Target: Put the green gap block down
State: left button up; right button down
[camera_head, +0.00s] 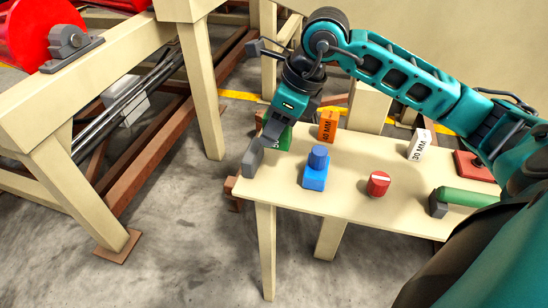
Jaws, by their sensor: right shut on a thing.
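My right gripper (268,144) hangs over the back left corner of the table (335,195), with its arm reaching in from the right. It is shut on the green gap block (284,139), which shows only partly behind the grey finger and the hand. The block is upright and at or just above the table top; I cannot tell if it touches. My left gripper is not in view.
An orange block (327,126) marked 40 MM stands close right of the green one. A blue block with a cylinder (315,170), a red knob (378,184), a white 30 MM block (419,146) and a green cylinder (468,197) sit farther right. Machine frame (60,125) stands left.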

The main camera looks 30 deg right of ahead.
notch_tip(320, 180, down, 3)
jog(key=shift+f, duration=0.1)
notch_tip(320, 180, down, 4)
jog(key=shift+b, duration=0.5)
jog(key=shift+f, duration=0.1)
jog(key=shift+f, duration=0.1)
jog(key=c, duration=1.1)
grip_release()
jog(key=shift+f, duration=0.15)
jog(key=o, duration=0.5)
jog(key=shift+c, duration=0.2)
